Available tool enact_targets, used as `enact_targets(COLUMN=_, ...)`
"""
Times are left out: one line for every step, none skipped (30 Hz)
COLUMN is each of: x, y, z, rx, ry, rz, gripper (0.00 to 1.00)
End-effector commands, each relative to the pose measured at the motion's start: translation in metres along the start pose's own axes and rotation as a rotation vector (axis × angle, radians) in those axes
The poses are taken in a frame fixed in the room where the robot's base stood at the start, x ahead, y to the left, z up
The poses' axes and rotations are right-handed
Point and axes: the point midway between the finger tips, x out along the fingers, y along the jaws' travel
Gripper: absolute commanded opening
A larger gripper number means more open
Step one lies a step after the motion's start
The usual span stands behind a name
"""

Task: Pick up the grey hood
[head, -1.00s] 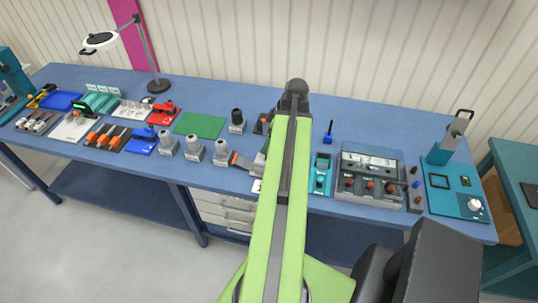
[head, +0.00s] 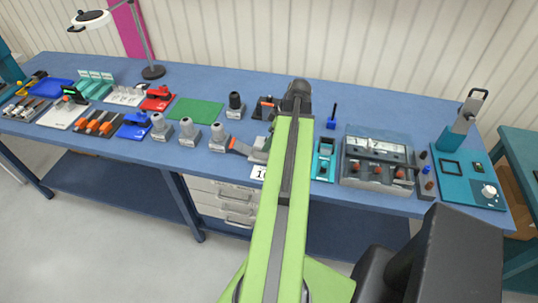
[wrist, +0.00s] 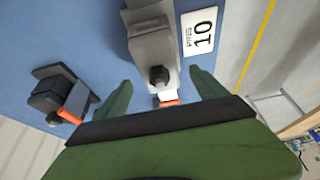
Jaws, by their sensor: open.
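In the wrist view, a grey block-like piece with a dark knob (wrist: 152,48) lies on the blue bench beside a card marked 10 (wrist: 199,32). It may be the grey hood, but I cannot be sure. My gripper (wrist: 160,98) is open, its two green fingers apart and either side of the piece's near end, with no visible contact. A small white and orange part (wrist: 168,98) shows between the fingers. In the head view, several grey capped pieces (head: 187,132) stand left of my arm. My gripper is hidden behind the arm there.
A dark holder with an orange part (wrist: 60,98) sits left of my gripper. In the head view, a green mat (head: 195,109) lies further left. A teal device (head: 323,160) and a grey console (head: 378,165) stand right of my arm. A lamp (head: 152,72) stands at the back left.

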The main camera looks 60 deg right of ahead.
Motion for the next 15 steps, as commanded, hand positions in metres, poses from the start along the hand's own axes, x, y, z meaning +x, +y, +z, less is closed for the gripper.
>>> enact_targets(x=0.007, y=0.0, z=0.001, rx=-0.001, ry=0.0, rz=0.0, gripper=0.82)
enact_targets(x=0.007, y=0.0, z=0.0, rx=-0.001, ry=0.0, rz=0.0, gripper=0.82)
enact_targets(x=0.006, y=0.0, z=0.0, rx=-0.001, ry=0.0, rz=0.0, gripper=0.82)
enact_targets(x=0.005, y=0.0, z=-0.001, rx=-0.001, ry=0.0, rz=0.0, gripper=0.82)
enact_targets(x=0.005, y=0.0, z=-0.001, rx=-0.001, ry=0.0, rz=0.0, gripper=0.82)
enact_targets(x=0.007, y=0.0, z=0.0, rx=-0.001, ry=0.0, rz=0.0, gripper=0.82)
enact_targets(x=0.01, y=0.0, z=0.0, rx=-0.001, ry=0.0, rz=0.0, gripper=0.82)
enact_targets(x=0.014, y=0.0, z=0.001, rx=-0.001, ry=0.0, rz=0.0, gripper=0.82)
enact_targets(x=0.019, y=0.0, z=0.002, rx=-0.001, ry=0.0, rz=0.0, gripper=0.82)
enact_targets(x=0.025, y=0.0, z=0.003, rx=-0.002, ry=0.0, rz=0.0, gripper=0.82)
enact_targets(x=0.03, y=0.001, z=0.004, rx=-0.002, ry=0.0, rz=0.0, gripper=0.82)
enact_targets(x=0.038, y=0.001, z=0.005, rx=-0.002, ry=0.0, rz=0.0, gripper=0.82)
enact_targets(x=0.043, y=0.001, z=0.006, rx=-0.002, ry=0.0, rz=0.0, gripper=0.82)
enact_targets(x=0.049, y=0.001, z=0.006, rx=-0.002, ry=0.0, rz=0.0, gripper=0.82)
enact_targets(x=0.055, y=0.001, z=0.006, rx=-0.002, ry=0.0, rz=0.0, gripper=0.82)
